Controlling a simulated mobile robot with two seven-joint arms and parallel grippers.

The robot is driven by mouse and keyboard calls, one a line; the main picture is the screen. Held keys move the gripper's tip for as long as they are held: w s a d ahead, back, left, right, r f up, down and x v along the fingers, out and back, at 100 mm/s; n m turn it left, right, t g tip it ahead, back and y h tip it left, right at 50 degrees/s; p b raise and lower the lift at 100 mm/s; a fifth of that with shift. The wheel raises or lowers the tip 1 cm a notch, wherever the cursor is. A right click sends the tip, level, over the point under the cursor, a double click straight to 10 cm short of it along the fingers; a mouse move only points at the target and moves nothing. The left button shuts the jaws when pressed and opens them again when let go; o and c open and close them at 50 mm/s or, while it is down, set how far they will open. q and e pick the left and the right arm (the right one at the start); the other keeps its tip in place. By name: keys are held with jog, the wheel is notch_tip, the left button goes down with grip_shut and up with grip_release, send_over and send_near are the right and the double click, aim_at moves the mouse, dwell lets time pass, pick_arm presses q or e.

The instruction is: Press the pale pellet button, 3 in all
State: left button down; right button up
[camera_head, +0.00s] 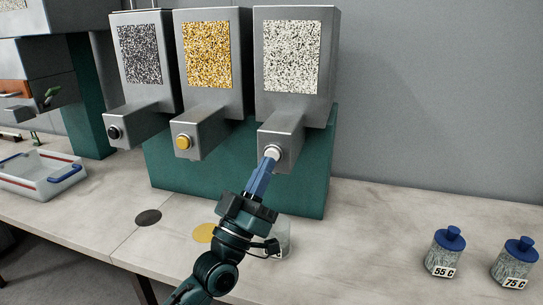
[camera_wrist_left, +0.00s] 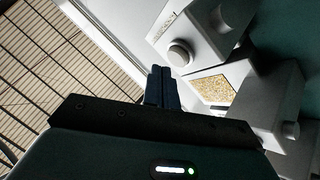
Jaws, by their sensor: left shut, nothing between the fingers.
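The pale pellet button (camera_head: 272,153) is a round pale knob on the front of the rightmost grey dispenser (camera_head: 283,122), below a window of pale pellets (camera_head: 291,57). My left gripper (camera_head: 267,163) is shut and empty, its blue fingers pointing up at this button. The fingertips overlap the button's lower edge in the head view; I cannot tell whether they touch it. In the left wrist view the shut fingers (camera_wrist_left: 161,85) stand beside a round button (camera_wrist_left: 181,53). A clear container (camera_head: 284,242) stands on the table, partly hidden behind my left gripper. My right gripper is not in view.
To the left are the yellow button (camera_head: 183,142) and the black button (camera_head: 114,132) on their own dispensers. Two blue-capped jars, 55 C (camera_head: 445,252) and 75 C (camera_head: 516,263), stand at the right. A white tray (camera_head: 75,180) is at far left.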

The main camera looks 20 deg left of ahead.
pick_arm(q)
jog(key=shift+w, duration=0.1)
dwell(0.3)
jog(key=shift+w, duration=0.35)
jog(key=shift+w, duration=0.5)
dwell(0.7)
jog(key=shift+s, duration=0.95)
jog(key=s+p, duration=0.2)
jog(key=s, duration=0.3)
jog(key=shift+a, duration=0.1)
